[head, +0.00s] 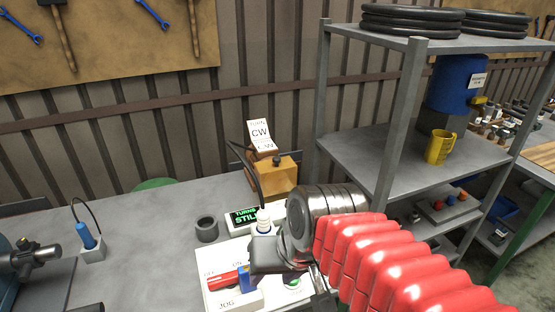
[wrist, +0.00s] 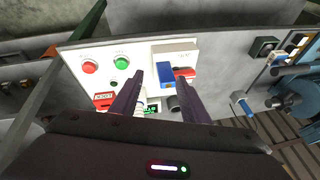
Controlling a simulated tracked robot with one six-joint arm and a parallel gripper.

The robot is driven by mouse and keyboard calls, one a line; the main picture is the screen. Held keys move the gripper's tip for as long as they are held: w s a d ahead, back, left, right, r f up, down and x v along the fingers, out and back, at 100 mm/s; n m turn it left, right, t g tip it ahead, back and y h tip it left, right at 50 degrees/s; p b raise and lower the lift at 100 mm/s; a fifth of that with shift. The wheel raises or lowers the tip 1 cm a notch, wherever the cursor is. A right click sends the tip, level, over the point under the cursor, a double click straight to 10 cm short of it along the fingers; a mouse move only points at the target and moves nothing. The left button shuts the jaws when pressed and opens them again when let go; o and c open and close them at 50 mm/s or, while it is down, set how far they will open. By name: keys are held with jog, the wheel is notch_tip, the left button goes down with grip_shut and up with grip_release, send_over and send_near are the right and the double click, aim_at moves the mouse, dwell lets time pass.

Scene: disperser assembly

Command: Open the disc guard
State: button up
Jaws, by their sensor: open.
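I cannot pick out the disc guard for sure in either view. A blue and grey machine with a dark spindle (head: 35,255) stands at the left edge of the head view, cut off by the frame. It shows at the right of the wrist view (wrist: 292,95). My gripper (wrist: 160,82) is open and empty, its two dark fingers pointing over a white control panel (wrist: 75,63). A red and blue rocker switch (wrist: 168,75) lies beyond and between the fingertips. In the head view my wrist hides part of the panel (head: 205,297), and the fingertips are not clear.
The panel has a red button (wrist: 90,66) and a green button (wrist: 121,62). A turns display (head: 243,217) and a wooden box with a CW sign (head: 260,135) stand behind. A dark ring (head: 207,229) and a blue-handled probe (head: 87,236) are left. Shelving (head: 395,130) rises right.

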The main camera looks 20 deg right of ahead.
jog(key=w+a+f+m+g+y, duration=0.1)
jog(key=w+a+m+y, duration=0.35)
jog(key=w+m, duration=0.35)
jog(key=m+t, duration=1.3)
jog(key=m, duration=0.8)
send_near(279, 160)
jog(key=s+d, duration=0.2)
jog(key=shift+a+f+y, duration=0.2)
jog(key=shift+a+y, duration=0.05)
jog(key=shift+y, duration=0.1)
jog(key=shift+w, duration=0.1)
jog(key=x, duration=1.3)
jog(key=shift+w+a, duration=0.2)
jog(key=shift+w, duration=0.1)
